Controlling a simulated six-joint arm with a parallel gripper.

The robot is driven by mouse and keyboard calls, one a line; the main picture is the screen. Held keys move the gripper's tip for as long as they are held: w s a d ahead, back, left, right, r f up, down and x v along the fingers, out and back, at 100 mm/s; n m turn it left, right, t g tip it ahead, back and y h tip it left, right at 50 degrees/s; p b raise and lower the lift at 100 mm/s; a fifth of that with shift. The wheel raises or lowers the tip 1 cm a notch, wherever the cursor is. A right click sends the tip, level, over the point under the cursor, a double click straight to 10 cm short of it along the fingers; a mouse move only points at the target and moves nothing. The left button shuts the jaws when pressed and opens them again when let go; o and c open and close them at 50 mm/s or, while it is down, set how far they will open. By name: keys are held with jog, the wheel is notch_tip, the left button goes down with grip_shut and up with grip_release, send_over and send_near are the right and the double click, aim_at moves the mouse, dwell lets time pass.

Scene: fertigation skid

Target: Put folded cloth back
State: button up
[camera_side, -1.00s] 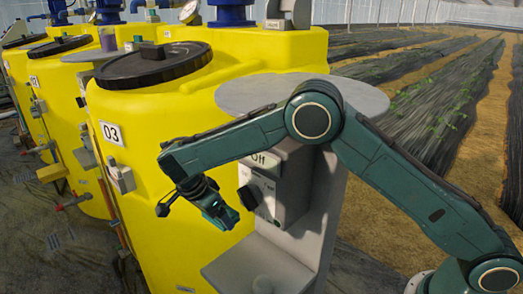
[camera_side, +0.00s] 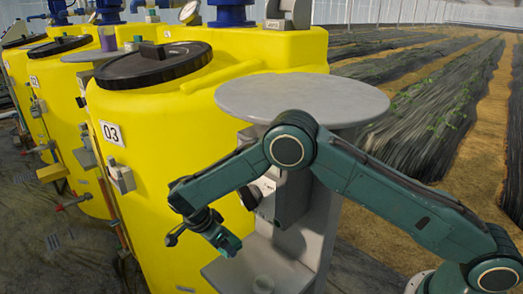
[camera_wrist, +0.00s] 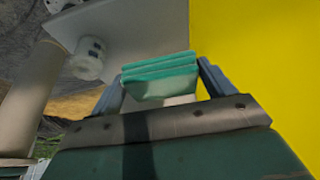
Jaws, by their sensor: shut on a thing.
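The folded cloth (camera_wrist: 160,80) is a small green stack of layers. In the wrist view it sits between the two fingers of my gripper (camera_wrist: 161,70), which is shut on it. In the side view my gripper (camera_side: 222,240) points down beside the yellow tank, with the green cloth (camera_side: 231,245) at its tip. The cloth is near the left edge of the low grey shelf (camera_side: 238,275) of the stand. The side view does not clearly show whether the cloth touches the shelf.
A small white cylinder (camera_wrist: 88,58) is on the shelf, left of the cloth in the wrist view. The yellow tank marked 03 (camera_side: 180,190) is close to my gripper. The round grey tabletop (camera_side: 300,98) above is bare. A control box with a knob (camera_side: 268,190) is on the stand.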

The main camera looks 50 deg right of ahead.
send_over(226, 271)
jog(key=a, duration=0.2)
jog(key=f, duration=0.6)
jog(key=shift+d+f, duration=0.25)
jog(key=shift+f, duration=0.1)
jog(key=shift+f, duration=2.1)
jog(key=shift+f, duration=0.15)
jog(key=o, duration=1)
jog(key=v, duration=1.2)
